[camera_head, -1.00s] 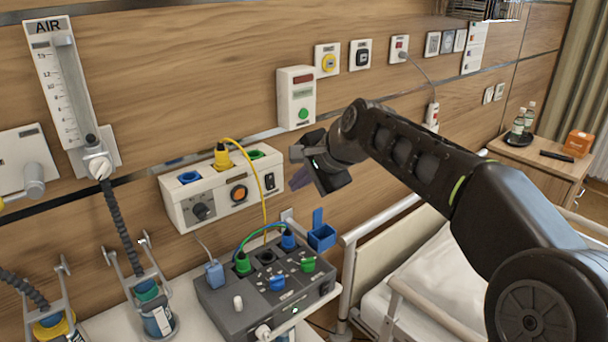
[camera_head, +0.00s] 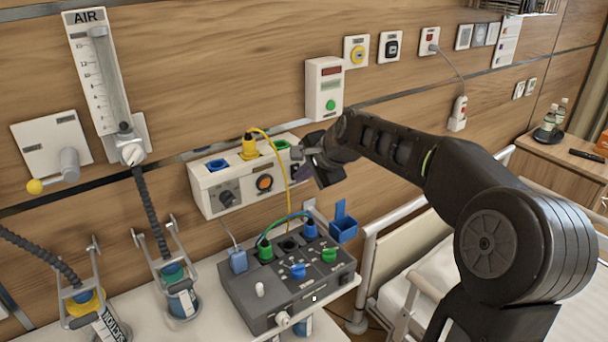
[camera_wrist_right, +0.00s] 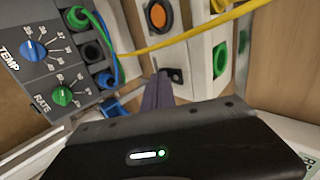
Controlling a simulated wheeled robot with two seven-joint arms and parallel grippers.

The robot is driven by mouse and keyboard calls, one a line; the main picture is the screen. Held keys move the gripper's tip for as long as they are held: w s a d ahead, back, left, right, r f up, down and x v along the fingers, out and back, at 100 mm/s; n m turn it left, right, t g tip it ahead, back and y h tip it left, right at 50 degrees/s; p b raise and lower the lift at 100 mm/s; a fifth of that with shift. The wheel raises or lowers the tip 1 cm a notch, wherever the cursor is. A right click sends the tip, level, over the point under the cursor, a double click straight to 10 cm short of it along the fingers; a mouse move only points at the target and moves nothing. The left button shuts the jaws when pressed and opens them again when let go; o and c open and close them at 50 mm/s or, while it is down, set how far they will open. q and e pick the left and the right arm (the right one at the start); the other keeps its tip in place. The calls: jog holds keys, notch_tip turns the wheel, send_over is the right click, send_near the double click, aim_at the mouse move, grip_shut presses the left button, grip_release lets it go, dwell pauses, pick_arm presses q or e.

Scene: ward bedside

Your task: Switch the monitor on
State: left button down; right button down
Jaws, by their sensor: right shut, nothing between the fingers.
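My right gripper (camera_head: 298,169) is shut and empty, at the right end of the white wall unit (camera_head: 212,196). In the right wrist view its thin fingers (camera_wrist_right: 160,78) point at that unit, with their tips beside a small black switch (camera_wrist_right: 175,75). I cannot tell whether they touch it. The unit carries an orange round button (camera_head: 264,183), a dark knob and coloured sockets. Below it stands a grey box (camera_head: 250,311) with TEMP and RATE knobs (camera_wrist_right: 33,51). No screen shows, and I cannot tell which device is the monitor. My left gripper is not in view.
A blue open holder (camera_head: 343,228) stands behind the grey box. The bed rail (camera_head: 372,262) is to the right. Suction jars (camera_head: 180,297) stand left.

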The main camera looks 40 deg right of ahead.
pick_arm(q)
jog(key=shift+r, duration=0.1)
pick_arm(e)
jog(key=shift+w, duration=0.1)
pick_arm(q)
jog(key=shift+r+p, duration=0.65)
jog(key=shift+p, duration=0.05)
pick_arm(e)
jog(key=shift+r, duration=0.8)
